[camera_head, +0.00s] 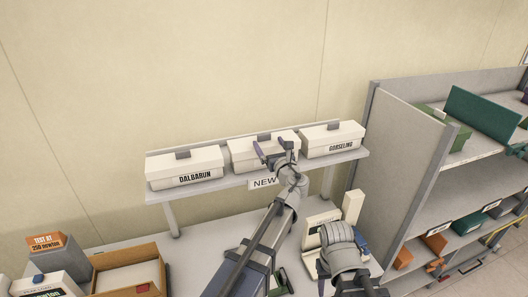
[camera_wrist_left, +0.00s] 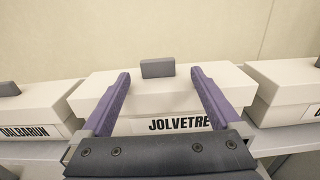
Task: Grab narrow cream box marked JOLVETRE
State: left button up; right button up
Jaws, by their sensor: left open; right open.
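The cream box marked JOLVETRE (camera_wrist_left: 158,98) has a white lid with a grey tab on top. It is the middle box (camera_head: 247,153) on the raised shelf, its label hidden by my left arm in the head view. My left gripper (camera_head: 274,148) is open at this box. In the left wrist view the two purple fingers (camera_wrist_left: 160,78) are spread over its lid, with the grey tab beyond and between them. Whether they touch the box I cannot tell. My right gripper (camera_head: 341,262) is open and low at the right, partly hidden by its wrist.
The DALBARUN box (camera_head: 185,168) stands left and the GORSELING box (camera_head: 332,139) right on the grey shelf (camera_head: 228,182). A NEW sign (camera_head: 263,183) is on its front edge. Below are an orange open box (camera_head: 143,258) and a cream upright block (camera_head: 352,207). A rack (camera_head: 401,152) stands right.

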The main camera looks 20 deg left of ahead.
aim_at(264, 138)
pick_arm(q)
jog(key=x, duration=0.5)
jog(key=shift+a+f, duration=0.1)
jog(key=shift+a, duration=0.05)
jog(key=shift+s, duration=0.1)
jog(key=shift+c, duration=0.6)
grip_shut()
